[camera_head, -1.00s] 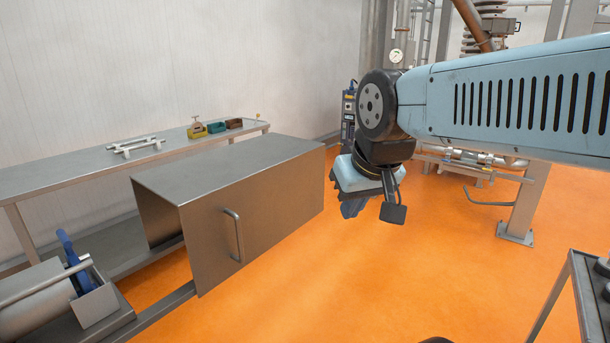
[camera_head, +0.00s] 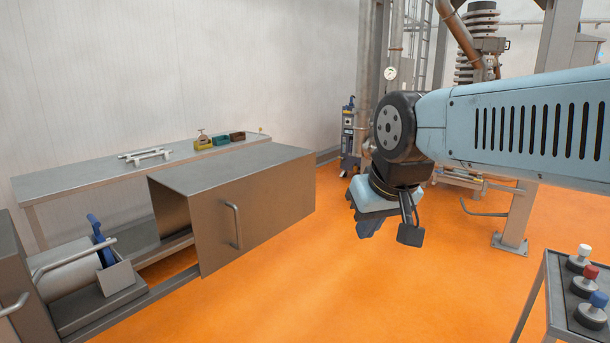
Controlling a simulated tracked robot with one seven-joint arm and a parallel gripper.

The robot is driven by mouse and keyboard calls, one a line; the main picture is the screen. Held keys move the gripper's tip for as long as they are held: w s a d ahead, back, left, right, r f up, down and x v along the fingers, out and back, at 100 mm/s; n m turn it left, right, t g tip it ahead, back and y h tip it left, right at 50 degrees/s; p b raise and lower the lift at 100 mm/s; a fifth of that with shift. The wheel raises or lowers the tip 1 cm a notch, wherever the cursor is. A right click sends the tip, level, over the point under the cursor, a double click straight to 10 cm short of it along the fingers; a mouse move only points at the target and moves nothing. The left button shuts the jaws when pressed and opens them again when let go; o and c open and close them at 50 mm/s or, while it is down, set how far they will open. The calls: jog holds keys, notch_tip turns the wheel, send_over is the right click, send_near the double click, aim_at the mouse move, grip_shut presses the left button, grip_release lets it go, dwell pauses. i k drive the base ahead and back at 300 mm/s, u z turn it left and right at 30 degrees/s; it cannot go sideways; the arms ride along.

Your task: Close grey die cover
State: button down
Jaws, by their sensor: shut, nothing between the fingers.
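The grey die cover (camera_head: 262,211) is a box-like metal hood on a rail frame at the left of the middle. Its left end is open and a vertical bar handle (camera_head: 234,226) is on its front face. A gap separates it from the machine end (camera_head: 72,281) at the lower left, where a cylinder and a blue part (camera_head: 101,240) are exposed. My gripper (camera_head: 362,224) hangs over the floor to the right of the cover, apart from it and its handle. It is shut and empty; its fingertips are partly hidden.
A dark cart (camera_head: 565,305) with capped knobs stands at the lower right. The orange floor (camera_head: 330,290) between is clear.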

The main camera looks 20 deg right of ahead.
aim_at(234, 202)
jog(key=z, duration=0.1)
jog(key=i, duration=0.9)
jog(key=u, duration=0.1)
